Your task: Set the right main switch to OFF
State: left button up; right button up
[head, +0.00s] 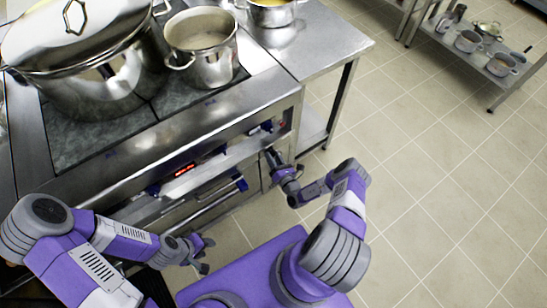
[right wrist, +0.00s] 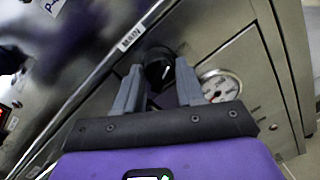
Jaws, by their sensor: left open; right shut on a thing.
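The right main switch (right wrist: 160,70) is a round black knob with a white mark, set in the steel front panel below a "MAIN" label (right wrist: 131,36) in the right wrist view. My right gripper (right wrist: 158,82) has one finger on each side of the knob and is shut on it. In the head view my right gripper (head: 272,158) is at the right end of the stove front and hides the switch. My left gripper (head: 207,255) is open and empty, low in front of the stove and away from the switch.
A dial gauge (right wrist: 220,87) sits right of the switch. On the stove (head: 150,128) stand a large lidded stockpot (head: 95,75) and an open pot (head: 205,50). A blue-ended handle bar (head: 205,203) crosses the front. The tiled floor (head: 430,190) to the right is clear.

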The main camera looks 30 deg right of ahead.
jog(key=n+y, duration=0.1)
jog(key=n, duration=0.6)
jog(key=n+p, duration=0.1)
jog(key=n, duration=0.6)
jog(key=shift+d+f+t+y, duration=0.1)
jog(key=shift+d+t+y, duration=0.05)
jog(key=shift+t+y, duration=0.25)
jog(key=shift+p, duration=0.3)
jog(key=o, duration=1)
jog(key=shift+n, duration=0.3)
jog(key=shift+o, duration=0.2)
jog(key=s+p, duration=0.1)
jog(key=s, duration=0.6)
jog(key=shift+s+d+f, duration=0.25)
jog(key=shift+f, duration=0.2)
